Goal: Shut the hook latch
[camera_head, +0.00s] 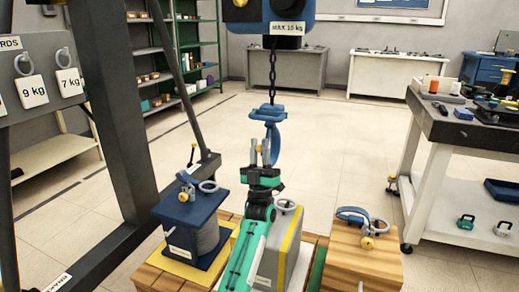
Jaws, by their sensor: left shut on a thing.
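A blue hook (274,146) hangs from a dark chain (273,75) below the blue hoist (268,14) marked MAX 15 kg. Its curved body is on the right and its open side faces left. My left gripper (260,150), on a green arm coming up from the bottom, is at the hook's left side. Its grey fingers are upright and shut on the hook latch, which they mostly hide. I cannot make out the latch's angle. My right gripper is not in view.
Below stand a blue-ended coil (188,220), a grey block with a yellow stripe (284,240) and a wooden block (362,258) with a blue shackle (353,214). A dark frame post (128,130) rises at left. A workbench (455,128) is at right. The floor behind is clear.

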